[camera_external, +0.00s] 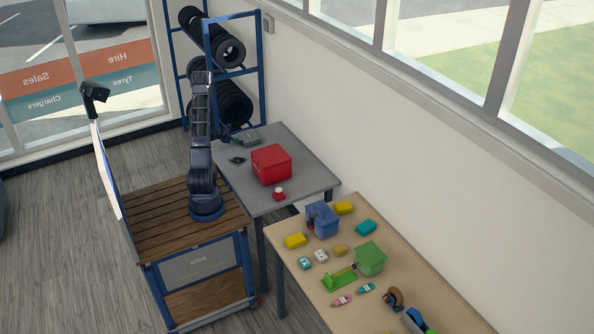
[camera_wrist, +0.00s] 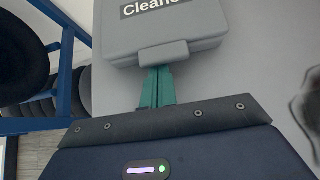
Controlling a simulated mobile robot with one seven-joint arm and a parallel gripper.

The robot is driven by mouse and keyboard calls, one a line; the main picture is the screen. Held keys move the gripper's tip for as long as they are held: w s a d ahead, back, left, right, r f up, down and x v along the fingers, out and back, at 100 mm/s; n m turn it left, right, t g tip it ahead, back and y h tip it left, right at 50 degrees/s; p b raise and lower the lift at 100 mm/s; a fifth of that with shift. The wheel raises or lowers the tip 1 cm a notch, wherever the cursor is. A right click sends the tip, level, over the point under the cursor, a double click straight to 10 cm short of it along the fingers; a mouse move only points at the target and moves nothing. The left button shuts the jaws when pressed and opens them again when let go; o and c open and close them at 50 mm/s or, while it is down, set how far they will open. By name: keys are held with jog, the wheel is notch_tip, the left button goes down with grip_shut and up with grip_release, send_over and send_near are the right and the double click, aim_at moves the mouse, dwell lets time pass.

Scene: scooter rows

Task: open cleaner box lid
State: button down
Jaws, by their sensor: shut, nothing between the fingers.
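The grey cleaner box (camera_wrist: 165,28), its label partly cut off at the top of the wrist view, has its lid down. A tab (camera_wrist: 164,54) sticks out from the lid's near edge. My gripper (camera_wrist: 160,74) has teal fingers pressed together with nothing between them. Their tips are right at the tab and seem partly under it; I cannot tell whether they touch it. In the external view the cleaner box (camera_external: 247,138) lies on the grey table's back left part, and my gripper (camera_external: 233,139) is at its left side, partly blurred by small size.
On the grey table (camera_external: 306,187) stand a red box (camera_external: 271,164), a small red item with a white top (camera_external: 279,195) and a dark object (camera_external: 237,160). A blue tyre rack (camera_external: 262,80) stands close behind. A wooden table (camera_external: 440,298) holds several coloured items.

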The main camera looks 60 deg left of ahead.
aim_at(244, 136)
dwell(0.5)
jog(key=shift+w+r+g, duration=0.25)
jog(key=shift+r+g, duration=0.5)
jog(key=shift+r, duration=0.35)
jog(key=shift+w+r+g, duration=0.25)
jog(key=shift+r+g, duration=0.5)
jog(key=shift+r, duration=0.35)
jog(key=shift+w+r+g, duration=0.3)
jog(key=shift+r+g, duration=0.25)
jog(key=shift+r, duration=0.15)
jog(key=shift+w+r+g, duration=0.25)
jog(key=shift+r+g, duration=0.3)
jog(key=shift+r, duration=0.1)
jog(key=shift+w+r+g, duration=0.55)
jog(key=shift+r+g, duration=0.1)
jog(key=shift+r, duration=0.1)
jog(key=shift+w+r+g, duration=0.5)
jog(key=shift+r+g, duration=0.15)
jog(key=shift+r, duration=0.1)
jog(key=w+r+g, duration=0.2)
jog(key=w+g, duration=0.2)
jog(key=w, duration=0.3)
jog(key=w+r+g, duration=0.3)
jog(key=w+g, duration=0.2)
jog(key=w, duration=0.3)
jog(key=shift+r, duration=0.1)
jog(key=shift+r, duration=0.1)
